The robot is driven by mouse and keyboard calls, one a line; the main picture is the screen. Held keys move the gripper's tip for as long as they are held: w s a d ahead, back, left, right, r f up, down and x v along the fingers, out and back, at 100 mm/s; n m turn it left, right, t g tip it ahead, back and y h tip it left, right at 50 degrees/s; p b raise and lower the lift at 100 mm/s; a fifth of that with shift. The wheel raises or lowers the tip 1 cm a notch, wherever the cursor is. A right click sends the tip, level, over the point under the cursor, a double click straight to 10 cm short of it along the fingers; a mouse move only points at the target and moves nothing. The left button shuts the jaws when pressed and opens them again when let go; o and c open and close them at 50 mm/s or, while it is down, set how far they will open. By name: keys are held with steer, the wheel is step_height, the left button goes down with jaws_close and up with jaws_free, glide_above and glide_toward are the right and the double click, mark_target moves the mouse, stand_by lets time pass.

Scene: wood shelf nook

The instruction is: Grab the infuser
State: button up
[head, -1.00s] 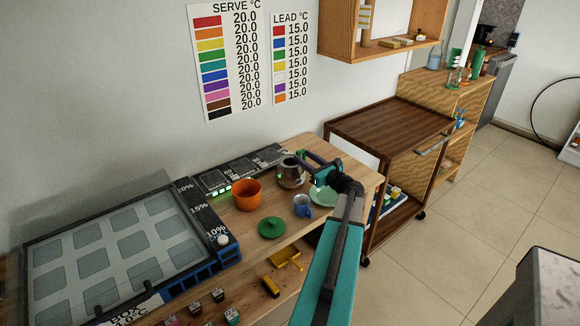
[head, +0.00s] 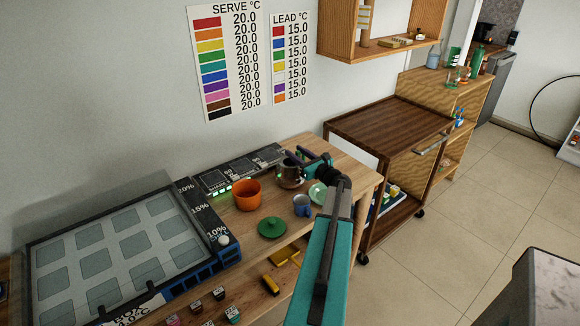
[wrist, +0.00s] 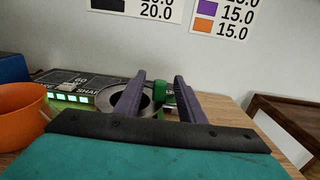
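My gripper (head: 296,155) reaches over the dark grey pot (head: 289,177) on the wooden counter. In the wrist view its two purple fingers (wrist: 160,78) stand apart. A small green part (wrist: 160,92) shows in the gap between them, near the right finger; I cannot tell whether it touches. The round rim of the pot (wrist: 122,103) shows beside and behind the left finger. The green part may belong to the infuser, but I cannot make out the infuser's whole shape. The fingers hide part of the pot's opening.
An orange cup (head: 247,194), a green lid (head: 272,228), a blue mug (head: 302,206) and a pale green dish (head: 318,193) stand close to the pot. A dark control panel (head: 240,170) lies behind. A brown cart (head: 390,127) stands to the right.

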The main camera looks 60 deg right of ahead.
steer(key=shift+p+x, duration=0.4)
steer(key=shift+x, duration=1.2)
jaws_close()
